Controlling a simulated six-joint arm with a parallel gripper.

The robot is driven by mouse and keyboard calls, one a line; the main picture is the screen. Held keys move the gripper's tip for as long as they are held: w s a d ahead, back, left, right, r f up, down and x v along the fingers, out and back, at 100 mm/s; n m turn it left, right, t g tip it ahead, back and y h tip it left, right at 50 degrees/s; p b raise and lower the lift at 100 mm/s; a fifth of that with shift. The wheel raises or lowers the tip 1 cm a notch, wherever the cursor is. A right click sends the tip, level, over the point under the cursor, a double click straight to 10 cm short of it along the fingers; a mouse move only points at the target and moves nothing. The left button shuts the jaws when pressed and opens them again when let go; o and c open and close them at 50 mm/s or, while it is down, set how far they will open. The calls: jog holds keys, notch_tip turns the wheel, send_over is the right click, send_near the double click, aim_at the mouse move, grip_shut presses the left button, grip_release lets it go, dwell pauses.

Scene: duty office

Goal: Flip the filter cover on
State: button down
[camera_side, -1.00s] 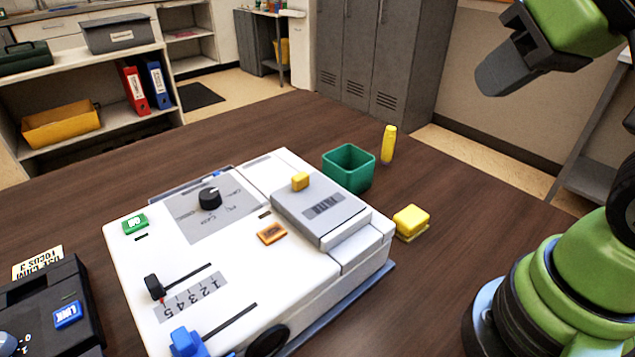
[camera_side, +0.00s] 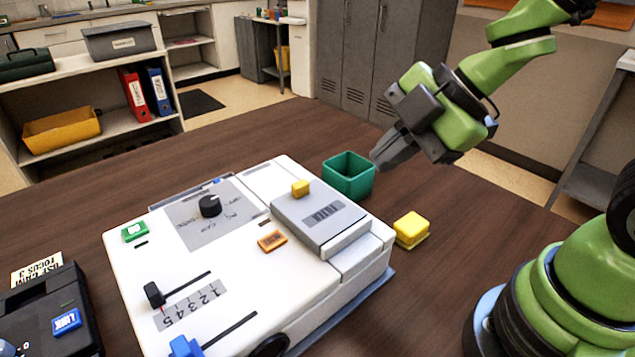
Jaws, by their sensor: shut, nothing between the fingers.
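The filter cover is most likely the grey hinged lid (camera_side: 318,217) with a yellow knob (camera_side: 300,188) and a dark striped label, on the white machine (camera_side: 245,285). It lies flat on the machine's top at the right side. My gripper (camera_side: 378,162) is shut and empty. It is in the air to the right of the green box, above and behind the lid, apart from it. It points down and to the left. The yellow upright piece seen behind the green box before is hidden behind my gripper.
A green open box (camera_side: 349,176) stands behind the machine, close to my gripper. A yellow block (camera_side: 411,229) lies right of the machine. The machine's top carries a black dial (camera_side: 210,205), a green button (camera_side: 135,231), an orange button (camera_side: 272,241) and sliders. A black device (camera_side: 50,315) is at left.

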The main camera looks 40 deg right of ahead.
aim_at(301, 200)
jog(key=shift+x, duration=1.55)
jog(key=x, duration=0.6)
jog(key=shift+w+a+f, duration=0.15)
jog(key=shift+f, duration=0.15)
jog(key=w, duration=0.2)
jog(key=shift+w, duration=1.1)
jog(key=w, duration=1.1)
jog(key=shift+w, duration=0.4)
